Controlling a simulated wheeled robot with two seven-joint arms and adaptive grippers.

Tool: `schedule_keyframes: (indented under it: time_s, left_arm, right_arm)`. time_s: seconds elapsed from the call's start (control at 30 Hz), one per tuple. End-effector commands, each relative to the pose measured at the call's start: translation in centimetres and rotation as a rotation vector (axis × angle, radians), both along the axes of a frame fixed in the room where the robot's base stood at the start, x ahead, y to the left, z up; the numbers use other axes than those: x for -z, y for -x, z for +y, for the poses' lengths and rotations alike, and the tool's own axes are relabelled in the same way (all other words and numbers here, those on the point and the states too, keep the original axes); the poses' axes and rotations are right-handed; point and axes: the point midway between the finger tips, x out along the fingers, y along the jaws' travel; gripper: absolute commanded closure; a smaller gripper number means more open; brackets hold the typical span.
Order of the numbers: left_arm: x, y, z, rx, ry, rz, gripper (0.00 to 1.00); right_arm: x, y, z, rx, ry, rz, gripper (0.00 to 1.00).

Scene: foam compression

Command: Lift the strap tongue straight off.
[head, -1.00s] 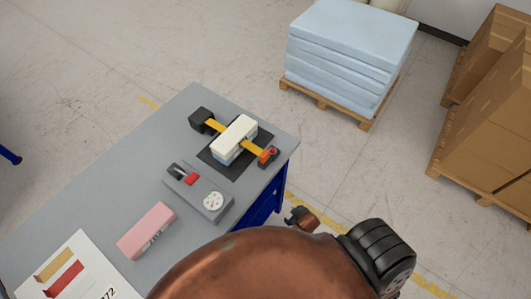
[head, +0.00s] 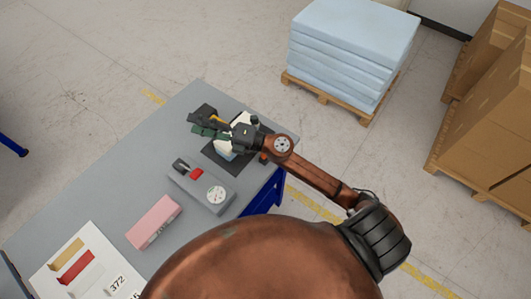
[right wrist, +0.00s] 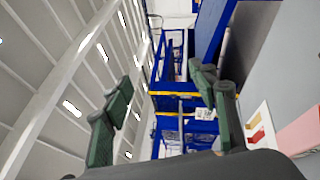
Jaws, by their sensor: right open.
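My right gripper (head: 200,123) reaches over the bench from the right, its green fingers apart and empty, near the black block at the back end of the strap. Its fingers also show apart in the right wrist view (right wrist: 162,84), with nothing between them. Only a short piece of the yellow strap (head: 217,119) shows beside the fingers. The pale foam block (head: 224,151) on the dark mat is partly covered by the gripper and wrist. A bit of the red-orange strap end (head: 263,157) shows below my arm; I cannot make out the tongue. My left gripper is not in view.
A grey gauge box (head: 213,196) with a red part stands in front of the mat. A pink block (head: 154,222) and a white sheet with coloured strips (head: 48,274) lie nearer. The bench's left side is clear. Foam sheets (head: 350,50) on a pallet stand beyond.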

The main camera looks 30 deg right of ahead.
Motion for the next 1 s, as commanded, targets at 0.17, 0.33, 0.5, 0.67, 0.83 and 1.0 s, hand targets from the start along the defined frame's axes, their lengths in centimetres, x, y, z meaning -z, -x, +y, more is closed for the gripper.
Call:
schedule_keyframes:
  time_s: [0.17,0.33,0.5,0.67,0.83,1.0]
  left_arm:
    - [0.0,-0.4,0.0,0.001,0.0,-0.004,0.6]
    - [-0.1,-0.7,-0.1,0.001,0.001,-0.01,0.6]
    - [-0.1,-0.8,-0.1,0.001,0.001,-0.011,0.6]
    - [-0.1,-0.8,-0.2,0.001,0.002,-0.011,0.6]
    - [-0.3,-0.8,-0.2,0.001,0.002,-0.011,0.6]
    - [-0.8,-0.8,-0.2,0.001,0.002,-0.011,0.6]
  right_arm:
    - [9.0,2.2,4.4,-0.331,0.543,-0.065,0.46]
    - [19.0,2.5,-1.8,-0.553,1.076,0.04,0.46]
    - [23.3,1.8,-13.0,-0.651,1.484,0.258,0.46]
    - [23.3,1.7,-20.2,-0.668,1.68,0.43,0.46]
    - [23.8,2.0,-22.5,-0.674,1.735,0.498,0.46]
    - [25.6,2.1,-22.5,-0.676,1.733,0.499,0.46]
